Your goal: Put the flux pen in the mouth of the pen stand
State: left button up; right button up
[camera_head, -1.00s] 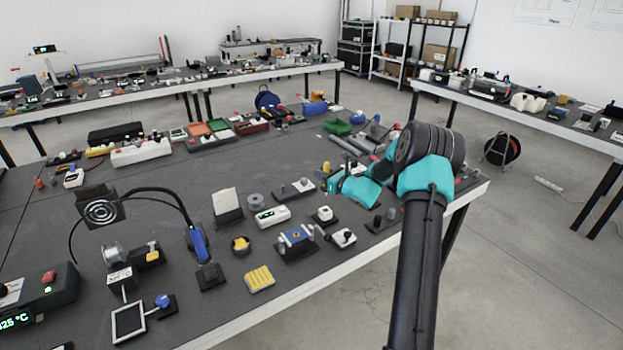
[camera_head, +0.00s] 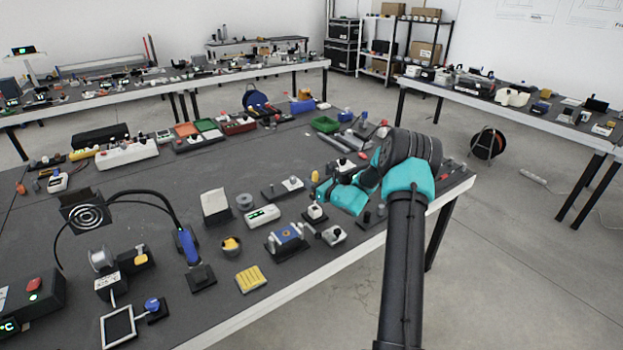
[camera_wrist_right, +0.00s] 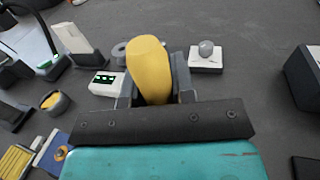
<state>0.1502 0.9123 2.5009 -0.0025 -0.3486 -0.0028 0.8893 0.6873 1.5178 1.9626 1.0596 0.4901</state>
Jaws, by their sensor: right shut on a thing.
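My right gripper (camera_head: 322,188) is over the right part of the dark table. It is shut on a yellow, rounded thing (camera_wrist_right: 150,70), which I take to be the flux pen. In the wrist view the thing rises between the two grey fingers, and its lower part is hidden by the gripper's front plate. In the head view only a small yellow bit (camera_head: 315,176) shows by the fingertips. I cannot tell for sure which thing is the pen stand. My left gripper is not in view.
Near the gripper stand a black base with grey and white knobs (camera_head: 282,189), a white device with a green display (camera_head: 262,216) and a small white block on a dark base (camera_head: 315,212). A yellow ribbed block (camera_head: 251,278) lies by the front edge. Bare table shows behind the knobbed base.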

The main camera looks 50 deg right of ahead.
jog(key=shift+f, duration=0.55)
jog(key=shift+f, duration=2.1)
dwell(1.3)
jog(key=o, duration=1)
jog(key=shift+c, duration=0.2)
jog(key=s, duration=1.7)
jog(key=shift+s+d, duration=0.2)
jog(key=shift+d, duration=0.25)
jog(key=shift+r, duration=0.1)
notch_tip(320, 180, up, 10)
